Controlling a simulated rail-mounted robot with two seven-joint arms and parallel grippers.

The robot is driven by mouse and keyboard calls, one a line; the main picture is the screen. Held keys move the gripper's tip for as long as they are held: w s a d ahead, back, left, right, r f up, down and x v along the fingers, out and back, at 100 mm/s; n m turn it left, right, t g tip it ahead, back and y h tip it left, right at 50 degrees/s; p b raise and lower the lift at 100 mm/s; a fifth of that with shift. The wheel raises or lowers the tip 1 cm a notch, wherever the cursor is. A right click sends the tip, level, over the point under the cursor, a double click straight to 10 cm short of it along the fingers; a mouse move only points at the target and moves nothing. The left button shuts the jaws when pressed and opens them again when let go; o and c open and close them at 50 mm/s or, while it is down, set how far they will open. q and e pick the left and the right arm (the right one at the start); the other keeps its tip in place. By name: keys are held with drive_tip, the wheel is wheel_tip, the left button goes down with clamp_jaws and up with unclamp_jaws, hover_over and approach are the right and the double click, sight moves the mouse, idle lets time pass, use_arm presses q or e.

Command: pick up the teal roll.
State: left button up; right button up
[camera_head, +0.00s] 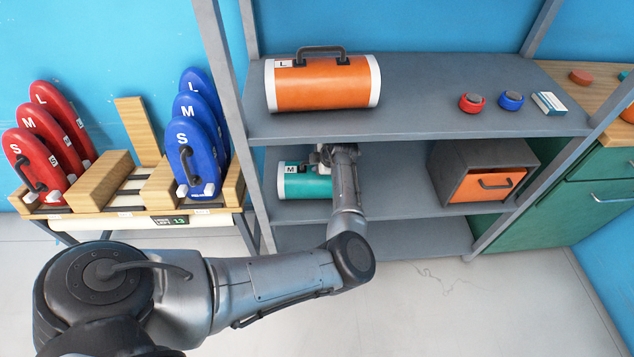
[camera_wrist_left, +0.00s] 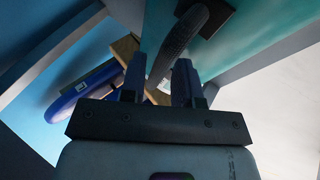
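The teal roll (camera_head: 300,187), marked M with a white end band, lies on the middle shelf. Its right part is hidden behind my left arm. My left gripper (camera_head: 322,155) is at the top of the roll, small and partly hidden in the head view. In the left wrist view, the teal surface (camera_wrist_left: 265,30) fills the upper right, with the roll's dark curved handle (camera_wrist_left: 180,42) in front. The left gripper's two fingers (camera_wrist_left: 161,75) stand apart, one on each side of the handle, and look open. My right gripper is in neither view.
An orange roll (camera_head: 325,85) marked L lies on the shelf above. A grey box (camera_head: 455,168) with an orange front stands right on the middle shelf. Red boards (camera_head: 45,140) and blue boards (camera_head: 190,150) stand in a wooden rack at left. Grey shelf uprights (camera_head: 228,95) flank the shelves.

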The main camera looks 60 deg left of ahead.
use_arm(q)
drive_tip(key=shift+c, duration=0.3)
clamp_jaws()
idle(1.1)
